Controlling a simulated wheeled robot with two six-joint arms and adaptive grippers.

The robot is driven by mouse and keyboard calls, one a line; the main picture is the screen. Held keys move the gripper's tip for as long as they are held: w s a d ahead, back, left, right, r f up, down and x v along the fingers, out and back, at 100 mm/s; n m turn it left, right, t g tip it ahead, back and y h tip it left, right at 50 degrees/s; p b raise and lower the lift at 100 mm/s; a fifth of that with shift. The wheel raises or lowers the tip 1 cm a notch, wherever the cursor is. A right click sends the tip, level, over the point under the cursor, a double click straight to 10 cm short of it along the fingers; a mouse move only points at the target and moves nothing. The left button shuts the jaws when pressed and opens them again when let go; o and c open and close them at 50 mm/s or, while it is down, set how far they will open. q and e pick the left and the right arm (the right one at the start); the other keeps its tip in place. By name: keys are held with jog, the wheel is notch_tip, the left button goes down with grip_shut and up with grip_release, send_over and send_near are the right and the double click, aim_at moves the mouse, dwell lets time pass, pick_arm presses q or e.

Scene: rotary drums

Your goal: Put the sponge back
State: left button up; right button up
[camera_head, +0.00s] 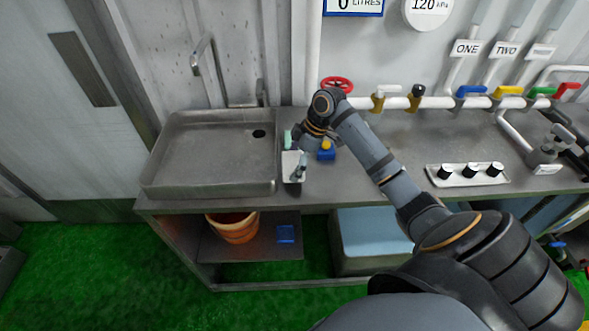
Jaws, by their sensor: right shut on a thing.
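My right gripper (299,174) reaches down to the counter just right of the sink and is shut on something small. The thing between its fingers is too small and too covered to make out. A small white holder (290,160) stands on the counter at the gripper. A pale green piece (288,139) shows just behind the holder; I cannot tell whether it is the sponge. My left gripper is not in view.
The grey sink (205,165) with its tap lies left of the gripper. A blue block with a yellow top (326,151) is close on the right. A red valve wheel (337,85) is behind. An orange bucket (233,229) and blue item (286,234) are on the lower shelf.

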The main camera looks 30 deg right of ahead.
jog(key=shift+d+f, duration=0.15)
jog(key=shift+f, duration=0.35)
notch_tip(320, 180, down, 2)
jog(key=shift+f+p, duration=0.2)
jog(key=shift+p, duration=0.45)
jog(key=shift+w+f, duration=0.1)
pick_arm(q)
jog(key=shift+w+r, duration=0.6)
pick_arm(e)
jog(key=shift+f, duration=0.2)
jog(key=o, duration=0.8)
jog(key=shift+c, duration=0.2)
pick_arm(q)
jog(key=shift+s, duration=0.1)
pick_arm(e)
jog(key=shift+r, duration=0.15)
